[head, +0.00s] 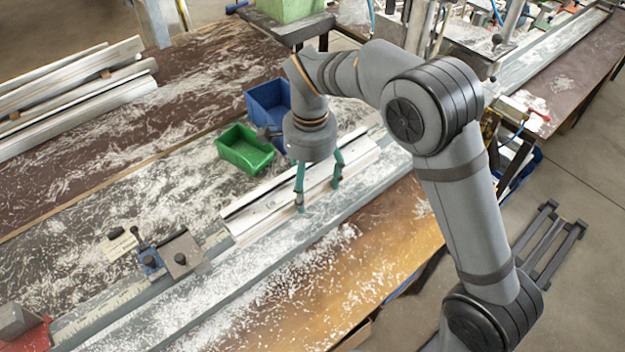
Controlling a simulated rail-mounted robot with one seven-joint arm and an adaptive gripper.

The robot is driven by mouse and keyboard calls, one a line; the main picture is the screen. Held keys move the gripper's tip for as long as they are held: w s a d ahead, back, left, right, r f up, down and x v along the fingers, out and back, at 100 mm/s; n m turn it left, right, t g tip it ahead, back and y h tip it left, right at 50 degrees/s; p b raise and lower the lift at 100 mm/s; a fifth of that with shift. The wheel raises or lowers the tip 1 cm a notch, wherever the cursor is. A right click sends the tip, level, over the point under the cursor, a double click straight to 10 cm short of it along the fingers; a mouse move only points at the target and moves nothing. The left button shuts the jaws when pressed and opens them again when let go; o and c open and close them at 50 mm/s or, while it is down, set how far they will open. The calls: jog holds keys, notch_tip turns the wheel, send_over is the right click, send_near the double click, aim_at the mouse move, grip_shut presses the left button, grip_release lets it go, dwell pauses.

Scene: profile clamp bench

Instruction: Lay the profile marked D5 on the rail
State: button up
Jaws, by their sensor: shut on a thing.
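A long white profile (262,212) lies lengthwise along the grey rail (237,288), towards its far side. My gripper (318,196) points down over the profile, with its teal fingers shut on it around the middle. I cannot tell whether the profile rests on the rail or is held slightly above it. No D5 marking is readable. My gripper's wrist hides part of the profile's far side.
A stop block (181,256) with a lever sits on the rail, left of the profile. A green bin (244,150) and a blue bin (268,104) stand behind. More profiles (75,85) lie at upper left. White shavings cover much of the bench.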

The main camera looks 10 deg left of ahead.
jog(key=shift+f+b, duration=4.85)
jog(key=shift+f, duration=1.1)
jog(key=shift+f+b, duration=0.3)
jog(key=shift+b, duration=0.05)
jog(key=o, duration=1.7)
notch_tip(320, 180, up, 12)
jog(key=shift+d+r, duration=0.1)
notch_tip(320, 180, down, 9)
jog(key=shift+f, duration=0.15)
